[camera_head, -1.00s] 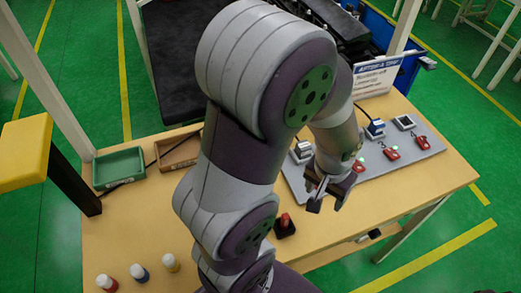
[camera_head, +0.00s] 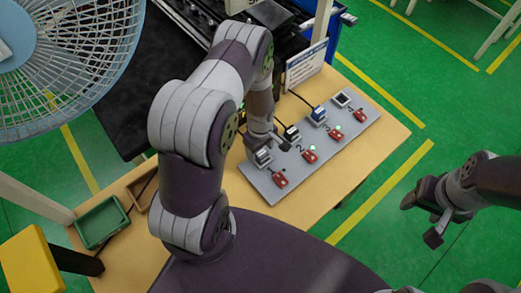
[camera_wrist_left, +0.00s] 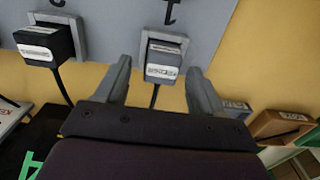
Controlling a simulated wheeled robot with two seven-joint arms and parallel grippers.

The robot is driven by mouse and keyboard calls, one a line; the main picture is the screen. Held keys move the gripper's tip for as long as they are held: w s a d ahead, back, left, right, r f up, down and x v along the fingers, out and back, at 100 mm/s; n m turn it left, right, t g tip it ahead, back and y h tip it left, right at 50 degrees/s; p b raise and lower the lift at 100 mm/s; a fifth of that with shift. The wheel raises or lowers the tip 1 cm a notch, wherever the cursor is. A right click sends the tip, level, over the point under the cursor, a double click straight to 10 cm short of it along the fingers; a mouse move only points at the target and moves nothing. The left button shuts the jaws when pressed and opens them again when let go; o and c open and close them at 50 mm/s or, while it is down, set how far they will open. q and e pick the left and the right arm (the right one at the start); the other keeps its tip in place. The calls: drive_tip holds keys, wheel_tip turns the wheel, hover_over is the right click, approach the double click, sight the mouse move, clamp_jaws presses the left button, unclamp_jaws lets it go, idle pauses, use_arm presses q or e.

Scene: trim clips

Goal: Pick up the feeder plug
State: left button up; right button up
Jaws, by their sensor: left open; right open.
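Several plugs sit in a row of sockets on a grey board (camera_head: 254,180). In the left wrist view, a dark plug with a white label (camera_wrist_left: 163,62) sits in its socket between my left fingers. It appears to be the nearest plug (camera_head: 263,157) in the head view. A second labelled plug (camera_wrist_left: 45,45) is to its left in the wrist view. I cannot read which is the feeder plug. My left gripper (camera_head: 267,142) is open, its fingers either side of the labelled plug, with visible gaps. My right gripper (camera_head: 420,222) is open and empty, off the table's right side.
Cables run behind the plugs. A sign (camera_head: 305,66) stands behind. A green tray (camera_head: 101,222) and a fan (camera_head: 65,60) are at left.

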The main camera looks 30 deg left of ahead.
use_arm(q)
drive_tip(key=shift+f, duration=0.55)
drive_tip(key=shift+s+d+f, duration=0.1)
drive_tip(key=shift+s+f, duration=0.1)
drive_tip(key=shift+s+d, duration=0.1)
drive_tip(key=shift+d, duration=0.15)
drive_tip(key=shift+a, duration=0.1)
drive_tip(key=c, duration=1.1)
use_arm(e)
drive_tip(key=shift+s+d+r, duration=0.25)
drive_tip(key=shift+s+d, duration=0.1)
drive_tip(key=shift+s, duration=0.05)
use_arm(q)
drive_tip(key=shift+r, duration=0.1)
